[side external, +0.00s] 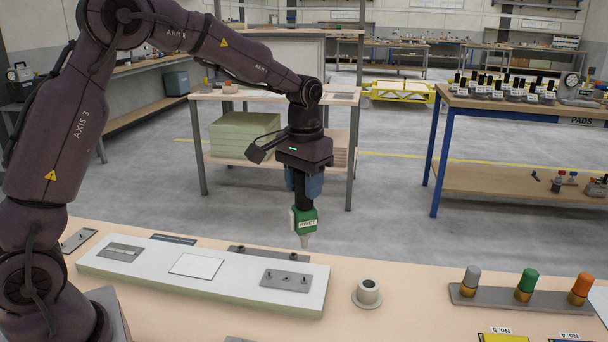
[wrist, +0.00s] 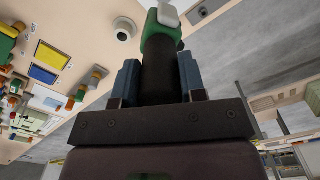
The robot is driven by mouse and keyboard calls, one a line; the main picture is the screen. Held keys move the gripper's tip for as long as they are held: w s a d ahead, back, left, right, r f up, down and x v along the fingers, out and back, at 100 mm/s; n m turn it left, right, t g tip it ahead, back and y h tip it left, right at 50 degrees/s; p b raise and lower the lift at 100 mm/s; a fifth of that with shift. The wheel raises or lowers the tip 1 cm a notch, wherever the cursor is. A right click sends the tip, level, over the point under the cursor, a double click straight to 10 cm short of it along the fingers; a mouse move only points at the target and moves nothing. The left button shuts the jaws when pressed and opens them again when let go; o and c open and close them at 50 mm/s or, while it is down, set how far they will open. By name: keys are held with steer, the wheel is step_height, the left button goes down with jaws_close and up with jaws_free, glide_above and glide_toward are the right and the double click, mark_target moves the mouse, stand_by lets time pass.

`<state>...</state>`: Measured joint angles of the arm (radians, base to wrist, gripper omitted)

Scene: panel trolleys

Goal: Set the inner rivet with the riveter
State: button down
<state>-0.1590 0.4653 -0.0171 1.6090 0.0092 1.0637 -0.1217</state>
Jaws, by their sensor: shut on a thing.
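My gripper (side external: 307,186) is shut on the black body of the riveter, a green-headed tool marked RIVET (side external: 304,220). The riveter points down, with its pale nose in the air above the bench, just behind the right end of the white panel (side external: 222,278). In the wrist view the riveter (wrist: 162,32) sits between my two blue fingers. A grey plate (side external: 287,280) with a few small dark rivets or studs lies on the panel's right end. The nose is apart from it. Which stud is the inner rivet cannot be told.
A grey round socket (side external: 368,291) stands right of the panel. Farther right, a rack (side external: 520,299) holds grey, green and orange-topped pieces. A dark strip with studs (side external: 268,253) lies behind the panel. Bare bench top lies between the socket and the rack.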

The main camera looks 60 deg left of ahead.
mark_target(304, 207)
steer(key=shift+f, duration=4.7)
steer(key=shift+r, duration=2.05)
steer(key=shift+r, duration=3.05)
